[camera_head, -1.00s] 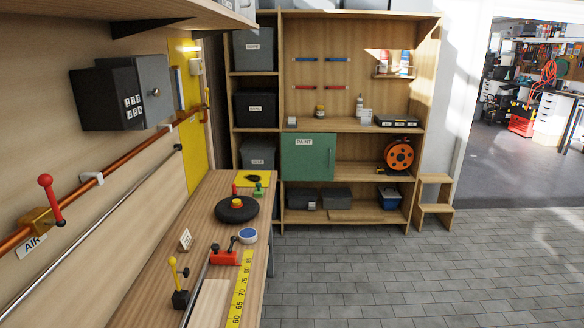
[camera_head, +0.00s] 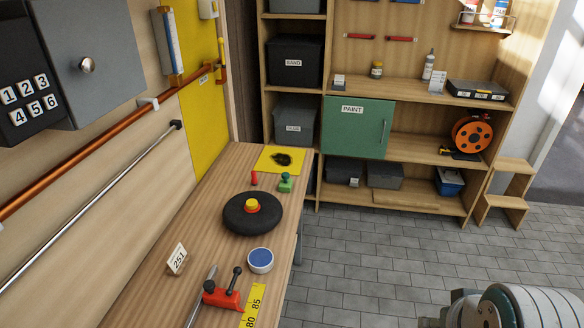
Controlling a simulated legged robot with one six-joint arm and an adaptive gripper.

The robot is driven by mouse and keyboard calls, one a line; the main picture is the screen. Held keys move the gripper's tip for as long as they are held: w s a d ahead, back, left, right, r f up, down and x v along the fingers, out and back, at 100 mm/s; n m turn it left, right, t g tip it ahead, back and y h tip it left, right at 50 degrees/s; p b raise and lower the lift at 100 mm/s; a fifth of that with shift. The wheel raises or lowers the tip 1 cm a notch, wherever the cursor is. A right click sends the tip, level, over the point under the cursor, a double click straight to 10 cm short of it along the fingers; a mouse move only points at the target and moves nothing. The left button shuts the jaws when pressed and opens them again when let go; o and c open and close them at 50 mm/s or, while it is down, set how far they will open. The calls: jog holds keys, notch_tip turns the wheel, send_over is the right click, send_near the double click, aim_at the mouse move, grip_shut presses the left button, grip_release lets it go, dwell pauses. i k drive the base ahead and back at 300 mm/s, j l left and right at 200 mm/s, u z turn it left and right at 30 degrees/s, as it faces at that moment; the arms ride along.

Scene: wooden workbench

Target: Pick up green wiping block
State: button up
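The small green wiping block (camera_head: 286,183), with a knob-like top, stands on the wooden workbench (camera_head: 190,230) near its far end. It is just in front of a yellow sheet (camera_head: 262,164) with a black smudge on it. A small red object (camera_head: 254,179) stands close to its left. My gripper is not in view; only a grey rounded part of my arm shows at the bottom right, over the floor and well apart from the block.
Nearer on the bench are a black disc with a yellow-and-red knob (camera_head: 237,217), a blue-topped round tin (camera_head: 260,261), a red clamp (camera_head: 221,298) and a "251" card (camera_head: 177,259). A green PAINT cabinet door (camera_head: 355,130) is behind. Tiled floor is open right.

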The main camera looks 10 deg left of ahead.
aim_at(286, 185)
jog(key=i, duration=1.45)
jog(key=i+l+u, duration=0.1)
jog(key=i+u, duration=0.2)
jog(key=i, duration=0.25)
jog(key=i+l+u, duration=0.25)
jog(key=i, duration=0.3)
jog(key=u, duration=1.9)
